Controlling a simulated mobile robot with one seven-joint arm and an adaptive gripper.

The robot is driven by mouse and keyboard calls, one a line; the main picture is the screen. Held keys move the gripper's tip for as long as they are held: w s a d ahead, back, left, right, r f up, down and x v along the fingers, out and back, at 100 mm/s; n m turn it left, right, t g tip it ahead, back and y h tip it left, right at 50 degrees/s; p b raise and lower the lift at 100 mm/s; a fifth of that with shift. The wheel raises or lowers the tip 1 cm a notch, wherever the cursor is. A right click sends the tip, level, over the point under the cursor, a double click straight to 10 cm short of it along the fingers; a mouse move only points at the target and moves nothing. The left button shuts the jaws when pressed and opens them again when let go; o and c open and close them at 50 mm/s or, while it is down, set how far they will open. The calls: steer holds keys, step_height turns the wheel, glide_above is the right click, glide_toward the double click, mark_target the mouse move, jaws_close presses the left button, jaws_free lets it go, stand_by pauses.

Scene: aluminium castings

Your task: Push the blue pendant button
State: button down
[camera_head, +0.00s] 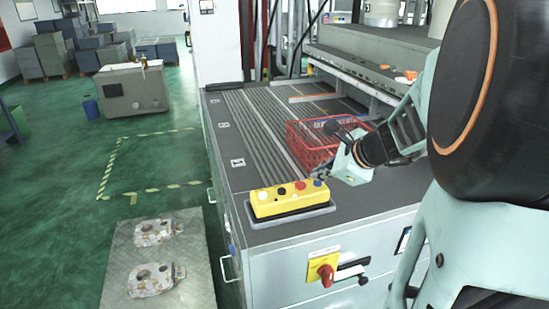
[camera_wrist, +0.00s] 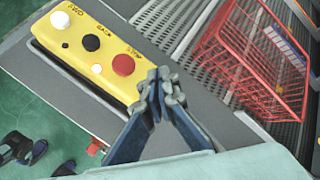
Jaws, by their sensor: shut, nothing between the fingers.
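The yellow pendant (camera_head: 288,202) lies on the grey machine top near its front corner. Its blue button (camera_head: 317,183) shows as a small blue spot at the right end of the row, beside the red button (camera_head: 300,185). In the wrist view the pendant (camera_wrist: 75,62) fills the upper left, with white, black and red (camera_wrist: 123,65) buttons in line. The blue button is not visible there; my fingertips cover that end. My gripper (camera_wrist: 155,78) is shut and empty, its tips over the pendant's end. I cannot tell whether they touch the button.
A red wire basket (camera_head: 305,147) stands on the slatted bed behind the pendant, and in the wrist view (camera_wrist: 250,60) it is to the right of my gripper. A red rotary switch (camera_head: 326,275) is on the machine's front face. Castings lie on a floor plate at left.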

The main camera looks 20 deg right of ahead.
mark_target(319, 183)
steer(key=shift+f+b, duration=0.45)
stand_by(0.6)
steer(key=shift+r, duration=0.15)
steer(key=shift+r+p, duration=0.75)
steer(key=shift+p, duration=0.05)
steer(key=shift+r, duration=0.1)
step_height(319, 183, up, 5)
steer(key=p, duration=0.4)
steer(key=shift+f, duration=0.2)
stand_by(0.4)
